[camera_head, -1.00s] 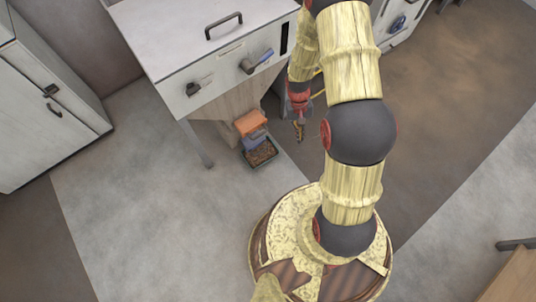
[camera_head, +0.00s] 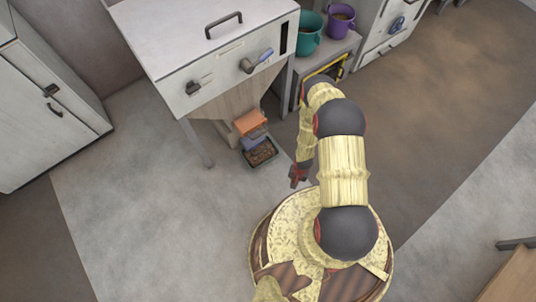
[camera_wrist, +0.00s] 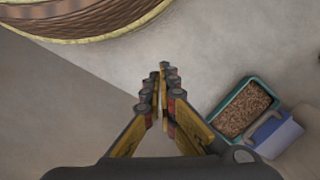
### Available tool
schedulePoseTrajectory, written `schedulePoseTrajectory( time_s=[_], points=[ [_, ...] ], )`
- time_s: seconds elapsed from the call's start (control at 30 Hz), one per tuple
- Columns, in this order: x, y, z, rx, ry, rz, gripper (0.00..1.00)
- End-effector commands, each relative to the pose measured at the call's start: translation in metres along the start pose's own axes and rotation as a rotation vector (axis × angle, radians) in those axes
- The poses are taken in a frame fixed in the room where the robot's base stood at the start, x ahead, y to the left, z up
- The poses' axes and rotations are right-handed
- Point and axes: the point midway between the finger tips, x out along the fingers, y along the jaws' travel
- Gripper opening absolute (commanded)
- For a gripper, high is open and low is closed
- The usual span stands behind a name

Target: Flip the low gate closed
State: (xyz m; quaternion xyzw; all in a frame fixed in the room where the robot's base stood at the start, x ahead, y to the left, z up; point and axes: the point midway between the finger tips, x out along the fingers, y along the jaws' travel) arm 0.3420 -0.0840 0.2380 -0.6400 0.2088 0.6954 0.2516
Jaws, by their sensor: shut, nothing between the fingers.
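Under the hopper of the pellet bagger (camera_head: 205,103), an orange part (camera_head: 250,122) sits above a blue part (camera_head: 255,139). I cannot tell for sure which is the low gate or how it is set. A green-rimmed tray of brown pellets (camera_head: 261,155) stands on the floor below them. The wrist view shows the tray (camera_wrist: 243,108) and the blue part (camera_wrist: 278,134) at the right. My gripper (camera_wrist: 160,78) is shut and empty, pointing down beside the tray. In the head view, my gripper (camera_head: 297,181) is to the right of and nearer than the tray, apart from it.
A dark lever (camera_head: 200,87) and a blue-handled lever (camera_head: 256,63) are on the bagger's front. A green bucket (camera_head: 309,34) and a purple bucket (camera_head: 340,22) stand on a low cabinet at right. Floor left of the tray is clear.

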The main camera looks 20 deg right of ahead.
Motion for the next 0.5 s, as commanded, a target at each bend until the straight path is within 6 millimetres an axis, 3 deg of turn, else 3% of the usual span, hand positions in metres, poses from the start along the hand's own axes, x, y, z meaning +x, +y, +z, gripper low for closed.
schedulePoseTrajectory(
  time_s=[0.1, 0.23, 0.33, 0.5],
  points=[
    [0.04, -0.007, 0.009, 0.077, 0.05, -0.078, 0.0],
    [0.065, -0.031, -0.003, 0.179, 0.139, -0.214, 0.0],
    [0.06, -0.062, -0.039, 0.255, 0.222, -0.344, 0.0],
    [0.03, -0.11, -0.094, 0.379, 0.316, -0.563, 0.0]
  ],
)
